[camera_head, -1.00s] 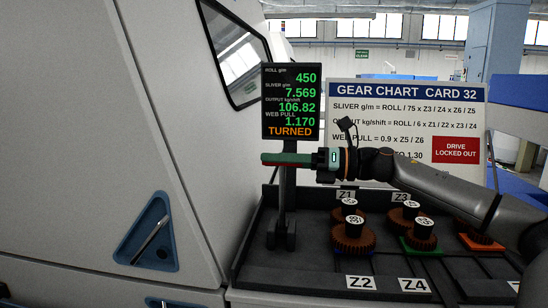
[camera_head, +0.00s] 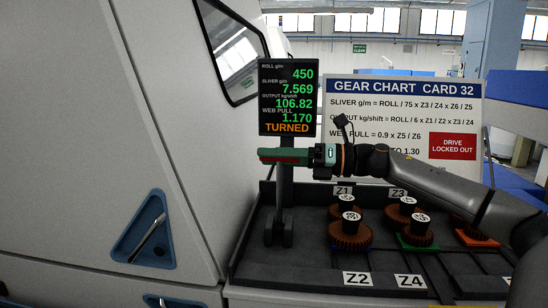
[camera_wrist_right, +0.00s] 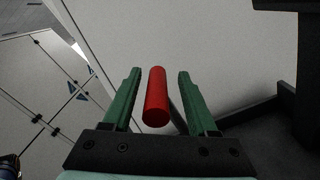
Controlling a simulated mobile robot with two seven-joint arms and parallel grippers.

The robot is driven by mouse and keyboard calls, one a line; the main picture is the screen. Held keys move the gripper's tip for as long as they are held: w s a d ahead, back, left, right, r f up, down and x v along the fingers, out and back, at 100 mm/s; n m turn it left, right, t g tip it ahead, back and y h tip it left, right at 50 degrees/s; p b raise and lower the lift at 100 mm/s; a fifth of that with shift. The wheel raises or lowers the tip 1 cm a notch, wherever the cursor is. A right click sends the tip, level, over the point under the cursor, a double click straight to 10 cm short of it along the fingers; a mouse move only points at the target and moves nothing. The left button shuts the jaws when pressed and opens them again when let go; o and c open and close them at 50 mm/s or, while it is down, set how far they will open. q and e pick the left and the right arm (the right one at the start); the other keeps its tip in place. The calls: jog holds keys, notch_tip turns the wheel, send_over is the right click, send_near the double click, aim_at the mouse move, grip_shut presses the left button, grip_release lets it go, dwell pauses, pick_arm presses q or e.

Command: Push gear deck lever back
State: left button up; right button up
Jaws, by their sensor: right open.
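The lever's red grip (camera_wrist_right: 156,97) shows in the right wrist view, standing between the two green fingers of my right gripper (camera_wrist_right: 157,100). Gaps show on both sides of it, so the fingers are open around it without visible contact. In the head view my right gripper (camera_head: 284,156) reaches in from the right, in front of the dark post below the display. A dark red strip shows along its fingers there. The lever's lower part is mostly hidden. My left gripper is not in view.
The display (camera_head: 288,98) reads TURNED, just above the gripper. A gear chart board (camera_head: 400,95) stands behind my arm. Brown gears (camera_head: 350,235) sit on the dark deck (camera_head: 310,270) below. A white machine panel (camera_head: 120,100) fills the left side.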

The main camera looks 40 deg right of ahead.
jog(key=shift+s+d+f+b, duration=0.1)
jog(key=shift+d+b, duration=0.1)
jog(key=shift+b, duration=0.15)
jog(key=b+v, duration=0.7)
jog(key=v, duration=0.5)
jog(key=shift+s+a, duration=0.1)
